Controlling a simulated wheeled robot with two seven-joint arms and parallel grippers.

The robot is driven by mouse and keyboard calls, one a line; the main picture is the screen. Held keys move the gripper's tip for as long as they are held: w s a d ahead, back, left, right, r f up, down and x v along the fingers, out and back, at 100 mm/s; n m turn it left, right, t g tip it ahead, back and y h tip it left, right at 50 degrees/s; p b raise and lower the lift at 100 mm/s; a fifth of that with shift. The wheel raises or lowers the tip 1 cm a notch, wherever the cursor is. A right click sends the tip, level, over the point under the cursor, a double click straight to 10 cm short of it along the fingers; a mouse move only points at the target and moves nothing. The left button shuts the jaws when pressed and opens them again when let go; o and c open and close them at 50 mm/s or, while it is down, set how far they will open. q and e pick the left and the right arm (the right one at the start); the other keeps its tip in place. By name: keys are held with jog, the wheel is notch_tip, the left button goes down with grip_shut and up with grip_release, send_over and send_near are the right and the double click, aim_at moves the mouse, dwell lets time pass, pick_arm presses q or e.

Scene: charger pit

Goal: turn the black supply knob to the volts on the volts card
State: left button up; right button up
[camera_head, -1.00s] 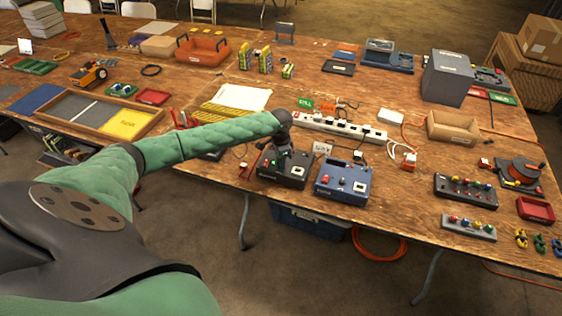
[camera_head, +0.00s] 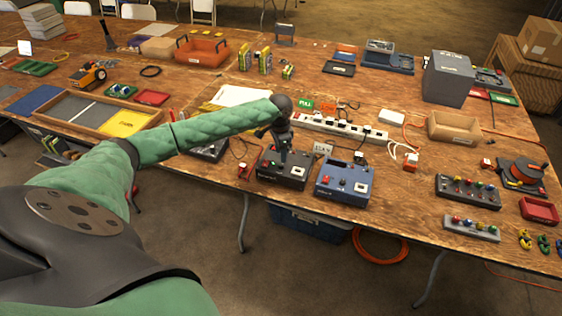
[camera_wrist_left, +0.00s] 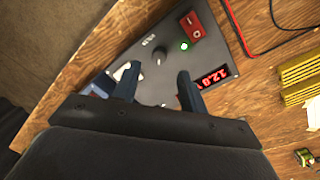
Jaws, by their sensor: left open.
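The black supply (camera_head: 290,181) stands near the table's front edge in the head view, under my left gripper (camera_head: 284,157). In the left wrist view the supply's face (camera_wrist_left: 165,30) shows the black knob (camera_wrist_left: 158,55), a red switch (camera_wrist_left: 193,25), a lit green lamp (camera_wrist_left: 184,46) and a red digital display (camera_wrist_left: 210,77) that seems to read about 12.8. My left gripper (camera_wrist_left: 157,83) is open, its fingers apart and short of the knob in the picture, with nothing between them.
A blue supply (camera_head: 343,180) stands just right of the black one. A white power strip (camera_head: 340,128) with plugs lies behind. Red and black leads (camera_wrist_left: 270,40) run beside the black supply. A small cardboard box (camera_head: 454,128) is farther right.

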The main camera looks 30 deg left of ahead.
pick_arm(q)
jog(key=shift+r+b, duration=0.35)
jog(key=shift+r, duration=1.05)
pick_arm(e)
jog(key=shift+w+a+r, duration=0.35)
jog(key=shift+w+r, duration=0.25)
jog(key=shift+r, duration=0.25)
